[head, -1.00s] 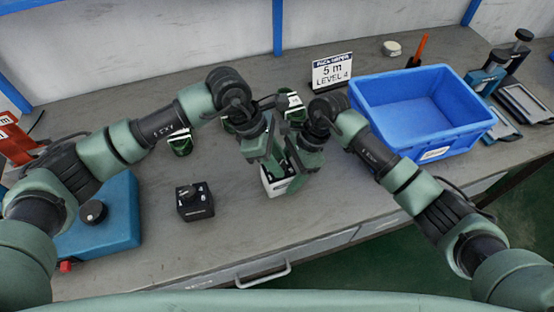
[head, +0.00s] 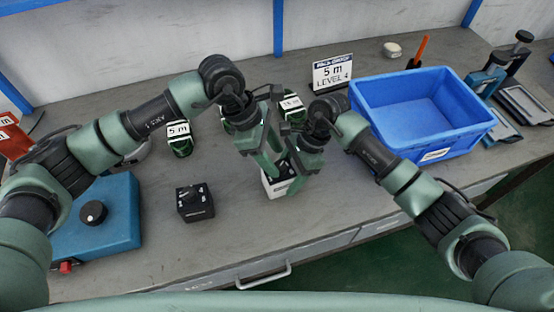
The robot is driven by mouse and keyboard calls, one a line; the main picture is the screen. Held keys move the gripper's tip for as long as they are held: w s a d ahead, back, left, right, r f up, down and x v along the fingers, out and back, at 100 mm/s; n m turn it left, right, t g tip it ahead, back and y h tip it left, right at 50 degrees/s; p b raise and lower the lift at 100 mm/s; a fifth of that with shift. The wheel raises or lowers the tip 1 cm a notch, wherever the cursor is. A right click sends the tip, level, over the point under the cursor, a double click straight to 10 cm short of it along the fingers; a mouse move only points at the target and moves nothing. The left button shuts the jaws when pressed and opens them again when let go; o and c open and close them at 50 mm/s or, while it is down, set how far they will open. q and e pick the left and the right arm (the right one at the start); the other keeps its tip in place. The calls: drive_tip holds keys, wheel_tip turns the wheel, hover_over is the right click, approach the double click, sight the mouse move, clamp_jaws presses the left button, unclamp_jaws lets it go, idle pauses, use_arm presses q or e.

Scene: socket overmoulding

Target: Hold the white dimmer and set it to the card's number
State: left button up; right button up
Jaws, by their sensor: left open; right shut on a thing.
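The white dimmer (head: 276,188) stands on the bench in the middle, a white box with a dark top, mostly hidden by my grippers. My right gripper (head: 290,180) is shut on it from the right. My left gripper (head: 274,172) is open at the dimmer's top; its fingertips overlap the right gripper, so I cannot tell if they touch the knob. The dimmer's dial and setting are hidden.
A black dimmer-like box (head: 195,202) stands left of the white one. Green coils (head: 179,140) with labels lie behind. A blue bin (head: 420,112) is at the right, a blue box with a black knob (head: 103,222) at the left. The front middle bench is clear.

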use_arm(q)
drive_tip(key=v, duration=0.9)
drive_tip(key=shift+r, duration=0.2)
drive_tip(key=shift+a, duration=0.1)
use_arm(e)
drive_tip(key=o, duration=1.6)
drive_tip(key=shift+c, duration=0.2)
